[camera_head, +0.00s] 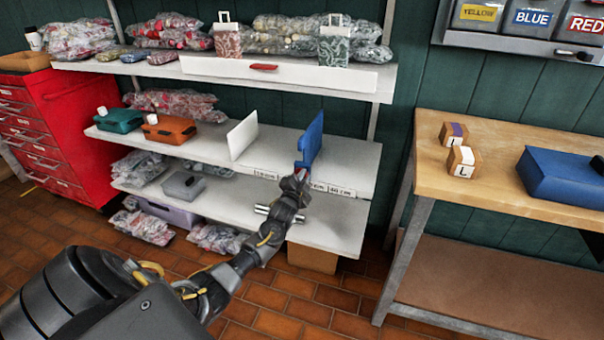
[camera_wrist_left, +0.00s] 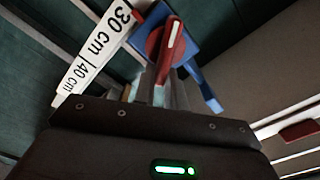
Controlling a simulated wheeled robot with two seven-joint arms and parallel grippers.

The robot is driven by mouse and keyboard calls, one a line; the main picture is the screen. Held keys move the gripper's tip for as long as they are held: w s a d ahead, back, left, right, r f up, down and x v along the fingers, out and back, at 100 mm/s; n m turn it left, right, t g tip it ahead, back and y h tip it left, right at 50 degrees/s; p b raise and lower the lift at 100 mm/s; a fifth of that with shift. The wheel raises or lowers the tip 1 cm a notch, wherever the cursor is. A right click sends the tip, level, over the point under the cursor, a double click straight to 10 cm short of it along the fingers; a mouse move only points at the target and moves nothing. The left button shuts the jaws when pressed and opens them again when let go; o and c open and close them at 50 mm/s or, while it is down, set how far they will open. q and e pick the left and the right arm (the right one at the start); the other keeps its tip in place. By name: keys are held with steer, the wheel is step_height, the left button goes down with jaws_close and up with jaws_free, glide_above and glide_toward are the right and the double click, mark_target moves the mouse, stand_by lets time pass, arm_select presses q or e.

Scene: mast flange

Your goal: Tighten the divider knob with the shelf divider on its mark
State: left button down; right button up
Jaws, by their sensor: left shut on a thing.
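The blue shelf divider (camera_head: 312,140) stands upright on the middle shelf (camera_head: 210,142). In the left wrist view the divider (camera_wrist_left: 201,85) is partly hidden behind its red knob (camera_wrist_left: 157,42), which has a white stripe. My left gripper (camera_head: 299,174) is at the divider's lower front edge and shut on the divider knob; its fingers (camera_wrist_left: 160,88) reach up to the knob in the wrist view. The scale strip (camera_wrist_left: 92,52) reads 30 cm and 40 cm, beside the knob. I cannot tell exactly which mark the divider lines up with. My right gripper is not in view.
A white panel (camera_head: 242,135), a teal box (camera_head: 119,121) and an orange box (camera_head: 169,130) stand left on the shelf. Above is a shelf with bags and a white front (camera_head: 300,74). A wooden table (camera_head: 500,192) with cubes and a blue box (camera_head: 565,177) stands right.

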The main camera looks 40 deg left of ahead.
arm_select(q)
steer(key=shift+d+f+m+p, duration=0.1)
steer(key=shift+f+m+p, duration=0.2)
steer(key=shift+m, duration=0.7)
steer(key=shift+d+f+m+p, duration=0.15)
steer(key=shift+m+p, duration=0.1)
steer(key=shift+m, duration=0.75)
steer(key=shift+a+f+m+p, duration=0.1)
steer(key=shift+f+m+p, duration=0.2)
steer(key=shift+m, duration=0.7)
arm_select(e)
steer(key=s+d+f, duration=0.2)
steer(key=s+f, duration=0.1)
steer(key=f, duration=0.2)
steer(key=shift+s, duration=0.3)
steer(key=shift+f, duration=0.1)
arm_select(q)
steer(key=c, duration=1.4)
jaws_free()
steer(key=shift+w, duration=0.1)
steer(key=shift+c, duration=0.2)
steer(key=shift+d, duration=0.1)
